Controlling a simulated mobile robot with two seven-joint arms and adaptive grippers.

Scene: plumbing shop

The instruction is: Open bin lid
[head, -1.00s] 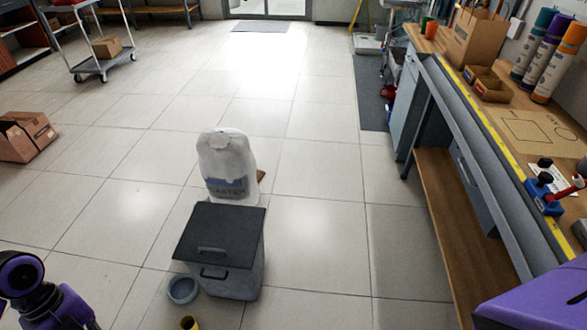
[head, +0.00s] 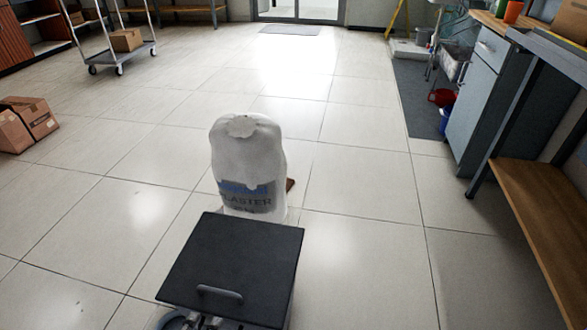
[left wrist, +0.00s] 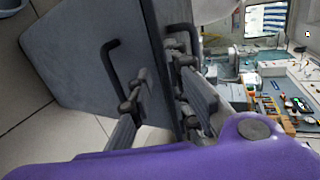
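The bin's dark flat lid (head: 240,260) lies shut at the bottom of the head view, with a grey bar handle (head: 220,294) near its front edge. My left gripper (left wrist: 160,82) is open at the front of the bin. Its fingers are apart near the lid's front edge; contact is unclear. In the head view only its tips (head: 205,322) show. My right gripper is not in view.
A white plaster bag (head: 248,165) stands right behind the bin. A workbench with a wooden shelf (head: 530,220) is at the right. Boxes (head: 28,122) and a cart (head: 135,50) are at the left. Floor between is clear.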

